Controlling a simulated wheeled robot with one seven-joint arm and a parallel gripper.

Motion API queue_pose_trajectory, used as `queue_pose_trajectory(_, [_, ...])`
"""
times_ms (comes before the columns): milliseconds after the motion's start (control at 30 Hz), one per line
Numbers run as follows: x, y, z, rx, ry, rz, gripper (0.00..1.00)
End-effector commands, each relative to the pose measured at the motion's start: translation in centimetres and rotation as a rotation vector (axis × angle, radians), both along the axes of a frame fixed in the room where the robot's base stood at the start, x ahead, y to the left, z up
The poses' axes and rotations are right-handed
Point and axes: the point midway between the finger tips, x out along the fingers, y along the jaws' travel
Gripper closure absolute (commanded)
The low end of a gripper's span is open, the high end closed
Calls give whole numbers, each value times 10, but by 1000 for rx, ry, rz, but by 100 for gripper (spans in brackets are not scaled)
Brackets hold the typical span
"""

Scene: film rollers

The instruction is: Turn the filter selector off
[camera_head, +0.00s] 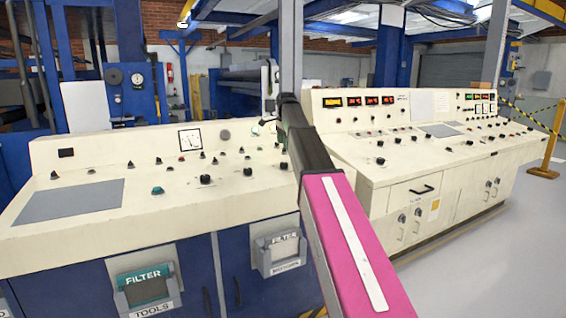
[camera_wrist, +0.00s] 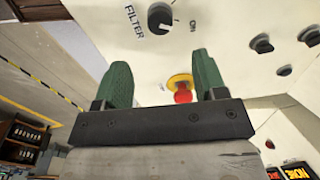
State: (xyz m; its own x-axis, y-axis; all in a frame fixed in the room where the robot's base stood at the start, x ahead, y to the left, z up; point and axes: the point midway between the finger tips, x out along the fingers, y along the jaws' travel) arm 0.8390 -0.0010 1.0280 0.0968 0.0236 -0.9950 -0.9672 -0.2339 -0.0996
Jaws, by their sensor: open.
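The filter selector (camera_wrist: 160,18) is a round black knob on the cream panel in the wrist view. It has the word FILTER to its left and ON to its right. An OFF label is not readable, and I cannot tell its setting for sure. My gripper (camera_wrist: 160,60) has two green fingers, spread apart with nothing between them. The knob lies just beyond the fingertips, apart from them and roughly centred. In the head view my pink and black arm reaches over the cream console (camera_head: 100,228), and I cannot make out the fingers or the selector there.
A red push button on a yellow base (camera_wrist: 181,88) shows between the fingers in the wrist view. Other black knobs (camera_wrist: 262,44) sit to the right. A second console section (camera_head: 380,186) stands at the right in the head view, with clear floor (camera_head: 505,250) beside it.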

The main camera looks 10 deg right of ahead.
Motion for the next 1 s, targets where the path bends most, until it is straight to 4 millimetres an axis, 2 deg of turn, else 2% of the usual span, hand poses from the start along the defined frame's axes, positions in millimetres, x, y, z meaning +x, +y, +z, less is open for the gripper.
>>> queue_pose_trajectory(300, [4,1,-56,-1,2,1,35])
queue_pose_trajectory(500, [7,2,-83,0,1,2,35])
queue_pose_trajectory(700, [9,2,-97,0,1,2,35])
queue_pose_trajectory(1000, [9,2,-98,0,0,2,35])
